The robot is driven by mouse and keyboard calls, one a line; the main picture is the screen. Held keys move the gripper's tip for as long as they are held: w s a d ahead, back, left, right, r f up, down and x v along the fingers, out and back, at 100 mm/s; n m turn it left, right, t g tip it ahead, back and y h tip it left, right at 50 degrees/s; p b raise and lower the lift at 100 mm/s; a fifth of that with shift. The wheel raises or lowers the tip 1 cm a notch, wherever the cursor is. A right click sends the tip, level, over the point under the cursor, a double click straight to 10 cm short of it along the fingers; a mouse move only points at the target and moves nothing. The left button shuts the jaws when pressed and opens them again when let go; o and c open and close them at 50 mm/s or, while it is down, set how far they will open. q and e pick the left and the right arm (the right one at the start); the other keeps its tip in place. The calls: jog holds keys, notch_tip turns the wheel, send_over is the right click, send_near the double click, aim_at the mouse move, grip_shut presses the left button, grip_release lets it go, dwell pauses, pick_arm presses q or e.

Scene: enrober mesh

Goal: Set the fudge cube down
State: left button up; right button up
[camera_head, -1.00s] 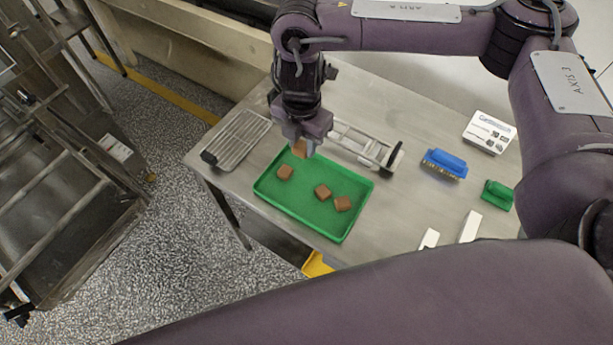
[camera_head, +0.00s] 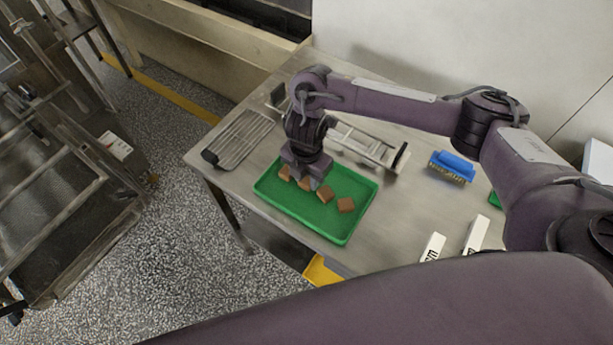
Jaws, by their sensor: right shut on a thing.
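My right gripper (camera_head: 306,173) is shut on a brown fudge cube (camera_head: 305,185), low over the green tray (camera_head: 340,236). The fingers partly hide this cube, and I cannot tell whether it touches the tray floor. One loose fudge cube (camera_head: 285,173) lies in the tray to its left. Two more, a near one (camera_head: 325,194) and a farther one (camera_head: 346,205), lie to its right. The held cube is roughly in line between them. My left gripper is not in view.
A wire mesh rack (camera_head: 240,138) lies left of the tray on the steel table (camera_head: 400,215). A metal frame (camera_head: 365,144) stands behind the tray. A blue brush (camera_head: 452,166) and two white boxes, one here (camera_head: 433,247), are to the right.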

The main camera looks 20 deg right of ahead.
aim_at(306, 180)
jog(key=shift+f, duration=0.15)
jog(key=o, duration=0.5)
jog(key=shift+r+p, duration=0.85)
jog(key=shift+r, duration=5.4)
